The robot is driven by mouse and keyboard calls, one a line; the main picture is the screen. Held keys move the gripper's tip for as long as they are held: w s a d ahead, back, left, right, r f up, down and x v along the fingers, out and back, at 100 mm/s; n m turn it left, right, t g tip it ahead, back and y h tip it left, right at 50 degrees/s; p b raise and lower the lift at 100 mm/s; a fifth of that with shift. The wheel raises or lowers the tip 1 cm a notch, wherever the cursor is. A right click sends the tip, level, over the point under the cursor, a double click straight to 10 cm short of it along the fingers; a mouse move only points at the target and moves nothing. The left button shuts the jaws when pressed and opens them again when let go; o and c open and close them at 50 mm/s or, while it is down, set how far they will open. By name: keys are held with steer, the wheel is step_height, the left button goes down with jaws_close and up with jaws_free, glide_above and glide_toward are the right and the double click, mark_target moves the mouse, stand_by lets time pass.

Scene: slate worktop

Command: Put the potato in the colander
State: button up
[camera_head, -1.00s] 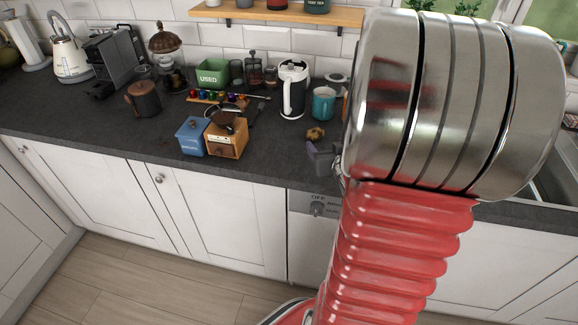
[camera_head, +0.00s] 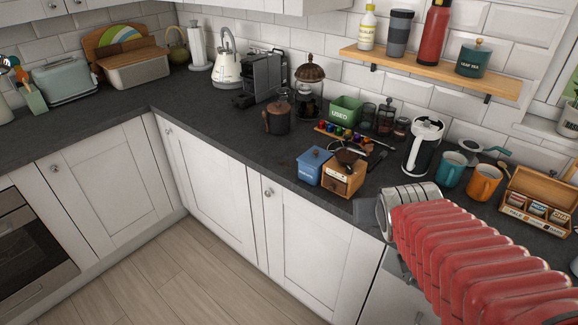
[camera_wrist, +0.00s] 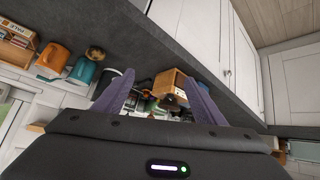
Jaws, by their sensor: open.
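The potato (camera_wrist: 95,52), a small brown lump, lies on the dark worktop in the wrist view, beyond and to the left of my fingers. In the head view my arm hides the spot where it lay. My gripper (camera_wrist: 160,77) has its two purple fingers spread apart with nothing held between them. The potato is outside the fingers and not touching them. In the head view the gripper is mostly hidden behind my red arm. I see no colander in either view.
A wooden grinder (camera_head: 344,180) and a blue box (camera_head: 313,166) stand near the worktop's front edge. The left worktop (camera_head: 110,118) has free room.

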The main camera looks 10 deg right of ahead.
steer(key=s+a+r+n+g+y, duration=0.1)
steer(key=s+a+y, duration=0.1)
steer(key=s+a, duration=0.3)
steer(key=s+a+r+n+g+y, duration=0.1)
steer(key=s+a, duration=0.4)
steer(key=a, duration=0.5)
steer(key=shift+r+n+y, duration=0.35)
steer(key=shift+n+y, duration=0.05)
steer(key=shift+n, duration=0.1)
steer(key=shift+s, duration=0.1)
